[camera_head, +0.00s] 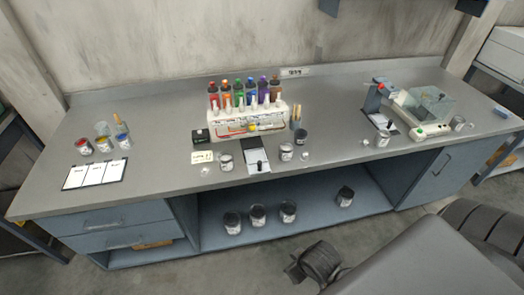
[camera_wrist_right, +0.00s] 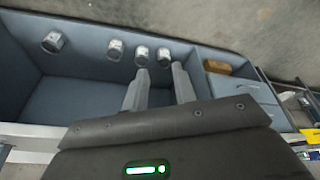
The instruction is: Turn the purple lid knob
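A row of bottles with coloured contents stands in a white rack (camera_head: 248,122) at the back middle of the bench in the head view. The purple bottle (camera_head: 263,90) is near the right end of the row, between a blue and a brown one. Its lid is too small to make out a knob. My right gripper (camera_wrist_right: 159,68) is open and empty in its wrist view, its two grey fingers apart, facing the lower shelf. It is well away from the purple bottle. My left gripper is not in view.
Small jars (camera_head: 287,152) and a dark pad (camera_head: 256,155) stand in front of the rack. Paint pots and a white chart (camera_head: 95,173) are at left; a balance with a clear cover (camera_head: 428,104) is at right. Several jars stand on the lower shelf (camera_head: 320,205).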

